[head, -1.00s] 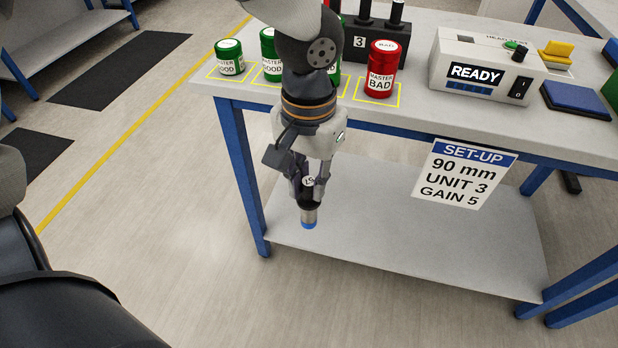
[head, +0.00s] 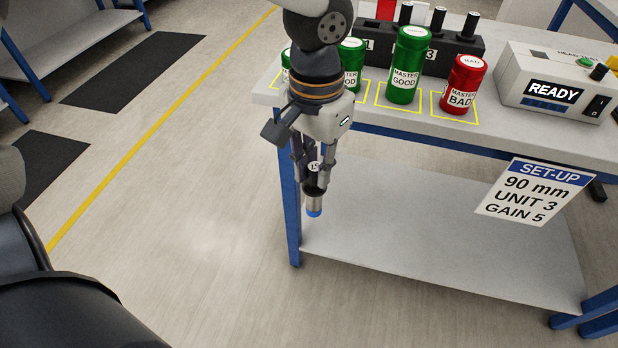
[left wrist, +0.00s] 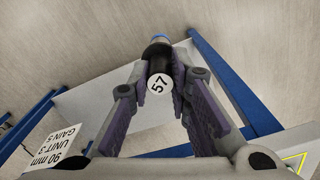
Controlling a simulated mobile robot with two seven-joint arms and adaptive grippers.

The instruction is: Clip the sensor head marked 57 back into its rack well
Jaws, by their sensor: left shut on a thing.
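My left gripper (head: 314,168) is shut on the sensor head (head: 314,203), a dark cylinder with a metal section and a blue tip. The tip points down, in front of the bench's left front leg. In the left wrist view its round white label (left wrist: 159,86) reads 57, between the two fingers (left wrist: 160,95). The black rack (head: 455,50) stands at the back of the bench, with several black heads upright in it and the numbers 1 and 3 on its front. My left arm hides part of its left end. My right gripper is not in view.
Green MASTER GOOD canisters (head: 405,68) and a red MASTER BAD canister (head: 463,85) stand in yellow outlines before the rack. A READY box (head: 555,85) stands to the right. A set-up sign (head: 535,190) hangs on the bench front. The lower shelf (head: 430,235) is bare.

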